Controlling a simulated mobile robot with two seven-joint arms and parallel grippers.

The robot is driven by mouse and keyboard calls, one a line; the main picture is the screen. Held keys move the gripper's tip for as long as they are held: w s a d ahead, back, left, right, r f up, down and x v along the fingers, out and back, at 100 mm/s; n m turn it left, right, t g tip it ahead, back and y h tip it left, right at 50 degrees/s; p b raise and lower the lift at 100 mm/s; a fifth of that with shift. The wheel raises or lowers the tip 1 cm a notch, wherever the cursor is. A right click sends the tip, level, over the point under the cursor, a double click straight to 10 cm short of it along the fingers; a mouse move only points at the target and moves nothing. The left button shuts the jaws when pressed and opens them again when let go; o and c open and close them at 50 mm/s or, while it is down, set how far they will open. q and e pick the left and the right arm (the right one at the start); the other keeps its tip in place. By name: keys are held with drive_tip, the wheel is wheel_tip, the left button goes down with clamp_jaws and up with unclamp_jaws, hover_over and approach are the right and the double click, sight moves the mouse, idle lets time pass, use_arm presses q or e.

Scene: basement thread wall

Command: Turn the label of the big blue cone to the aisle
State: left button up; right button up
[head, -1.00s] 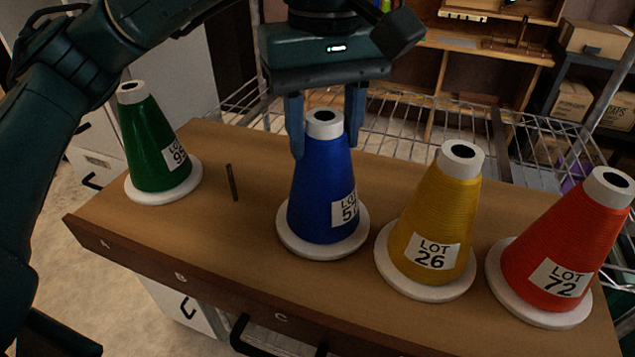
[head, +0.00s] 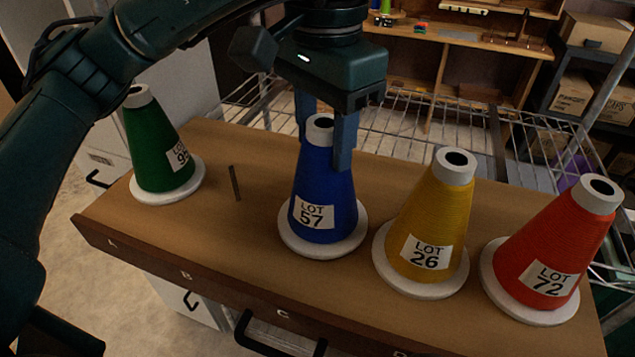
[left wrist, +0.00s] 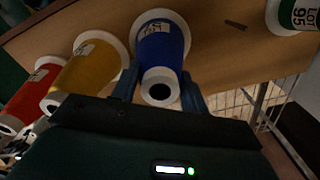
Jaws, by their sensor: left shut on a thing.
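The big blue cone (head: 325,190) stands upright on its white base on the wooden top. Its white LOT 57 label (head: 313,213) faces the camera, slightly left of the cone's middle. My left gripper (head: 326,140) reaches down from above and is shut on the cone's upper part, one finger on each side. In the left wrist view the blue cone (left wrist: 160,50) sits between the two fingers (left wrist: 160,92), with its dark top hole toward the camera; its label shows there only in part. My right gripper is not in view.
A yellow LOT 26 cone (head: 433,225) stands close on the right, then a red LOT 72 cone (head: 555,250). A green LOT 95 cone (head: 153,140) stands at left. A thin dark rod (head: 235,183) lies between green and blue. A wire rack (head: 400,135) is behind.

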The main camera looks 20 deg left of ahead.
use_arm(q)
drive_tip(key=shift+f, duration=0.2)
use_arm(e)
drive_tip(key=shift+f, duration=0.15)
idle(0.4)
use_arm(q)
drive_tip(key=o, duration=1)
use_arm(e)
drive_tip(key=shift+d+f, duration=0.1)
use_arm(q)
wheel_tip(320, 180, up, 2)
drive_tip(key=shift+w+r, duration=0.1)
drive_tip(key=shift+r, duration=0.15)
wheel_tip(320, 180, up, 11)
drive_tip(key=shift+f+p, duration=0.15)
drive_tip(key=shift+p, duration=0.85)
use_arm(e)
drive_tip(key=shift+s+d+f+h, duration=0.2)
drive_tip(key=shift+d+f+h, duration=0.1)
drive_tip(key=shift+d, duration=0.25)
